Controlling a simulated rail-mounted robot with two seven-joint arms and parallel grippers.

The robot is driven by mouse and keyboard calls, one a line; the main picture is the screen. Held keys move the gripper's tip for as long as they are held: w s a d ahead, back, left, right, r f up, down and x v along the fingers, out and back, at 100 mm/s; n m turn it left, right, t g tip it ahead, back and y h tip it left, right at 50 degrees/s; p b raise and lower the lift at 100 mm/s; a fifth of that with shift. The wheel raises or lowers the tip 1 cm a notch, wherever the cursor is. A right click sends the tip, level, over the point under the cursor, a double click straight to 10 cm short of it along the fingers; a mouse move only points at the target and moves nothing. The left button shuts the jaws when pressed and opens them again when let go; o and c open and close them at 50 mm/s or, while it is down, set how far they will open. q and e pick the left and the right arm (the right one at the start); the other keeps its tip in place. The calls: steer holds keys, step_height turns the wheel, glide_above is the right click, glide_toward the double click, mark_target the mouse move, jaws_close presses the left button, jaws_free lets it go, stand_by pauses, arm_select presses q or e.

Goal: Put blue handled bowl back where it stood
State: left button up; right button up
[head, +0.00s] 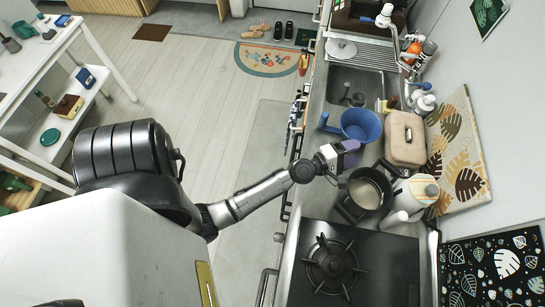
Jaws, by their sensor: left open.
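The blue handled bowl (361,124) is on the counter just past the near edge of the sink. Its handle (326,123) points to the left. My left gripper (348,150) is over the counter, right at the near side of the bowl, between it and a dark pot. It is open. I cannot tell from this view whether a finger touches the bowl. My right gripper is not in view.
The dark pot (366,190) stands close on the near side, and a beige lidded box (404,138) stands to the right. The sink (355,88) lies beyond the bowl. A black gas hob (350,265) fills the near counter.

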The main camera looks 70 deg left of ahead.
arm_select(q)
steer(key=s+d+f+m+g+h, duration=0.2)
steer(key=s+d+m+g+h, duration=0.45)
steer(key=m, duration=0.55)
steer(key=s+d+f+m+g+y, duration=0.1)
steer(key=s+m+g, duration=0.3)
steer(key=s, duration=0.6)
steer(key=s+f+m+g+y, duration=0.2)
steer(key=s+m+g+y, duration=0.2)
steer(key=s+m, duration=0.4)
steer(key=s, duration=0.3)
steer(key=shift+d+y, duration=0.35)
steer(key=shift+d, duration=0.05)
